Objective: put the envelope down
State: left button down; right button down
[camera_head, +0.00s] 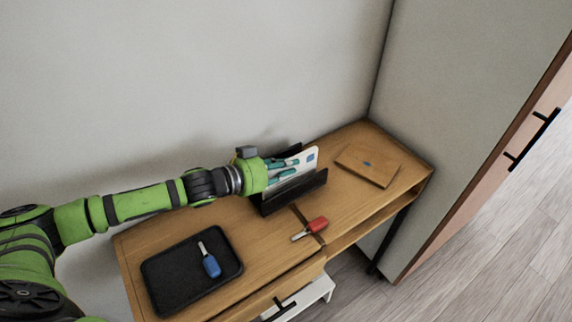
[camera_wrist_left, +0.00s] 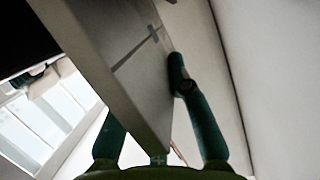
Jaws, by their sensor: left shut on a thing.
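My left gripper (camera_head: 283,170) is shut on a white envelope (camera_head: 308,159), whose corner bears a small blue mark. The envelope stands on edge between the front and back walls of a black letter holder (camera_head: 300,191) on the desk. I cannot tell whether its lower edge touches the holder's floor, because the front wall hides it. In the left wrist view the pale envelope (camera_wrist_left: 125,65) runs between the two teal fingers (camera_wrist_left: 160,130). My right gripper is out of view.
The wooden desk (camera_head: 190,232) stands against a wall. A black tray (camera_head: 165,280) with a blue-handled tool (camera_head: 211,266) is at the left. A red-handled tool (camera_head: 318,225) lies in front of the holder. A flat brown item (camera_head: 367,165) lies at the right.

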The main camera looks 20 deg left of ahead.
pick_arm(q)
jog(key=c, duration=1.2)
grip_release()
jog(key=shift+f, duration=0.1)
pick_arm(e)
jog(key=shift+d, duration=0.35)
pick_arm(q)
jog(key=shift+r, duration=0.2)
jog(key=shift+s+a, duration=0.2)
jog(key=b+v, duration=0.2)
jog(key=v, duration=0.6)
jog(key=shift+s+a, duration=0.15)
jog(key=shift+s, duration=0.1)
jog(key=shift+v, duration=1.35)
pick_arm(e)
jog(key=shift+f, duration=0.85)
pick_arm(q)
jog(key=shift+r, duration=0.15)
